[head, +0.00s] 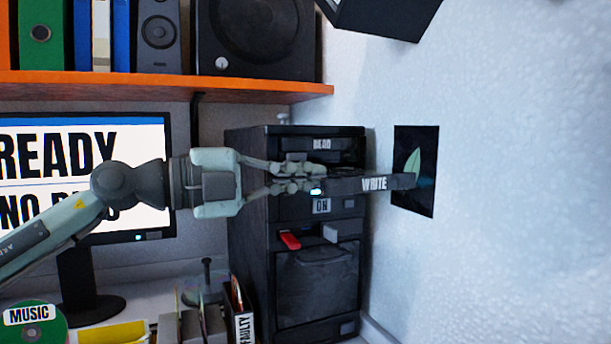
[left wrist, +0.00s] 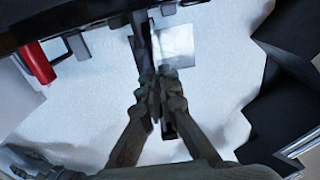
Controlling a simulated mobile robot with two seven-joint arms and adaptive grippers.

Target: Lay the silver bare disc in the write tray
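The write tray (head: 375,183), a dark tray labelled WRITE, sticks out to the right from the front of the black computer tower. In the left wrist view, a dark strip ahead of the fingertips looks like the tray seen edge-on. My left gripper (head: 312,178) is in front of the tower at the tray's left part. Its fingers (left wrist: 158,95) look closed together, with no disc visible between them. They hide part of the tray, and I cannot tell whether they touch it. I cannot make out the silver bare disc in either view. My right gripper is not in view.
The black tower (head: 318,285) has a READ slot above, and a red piece (head: 290,240) juts out below. A monitor (head: 120,225) stands left, a spindle (head: 207,270) and cases below. An orange shelf (head: 150,85) runs overhead. A dark picture (head: 415,195) hangs behind the tray's end.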

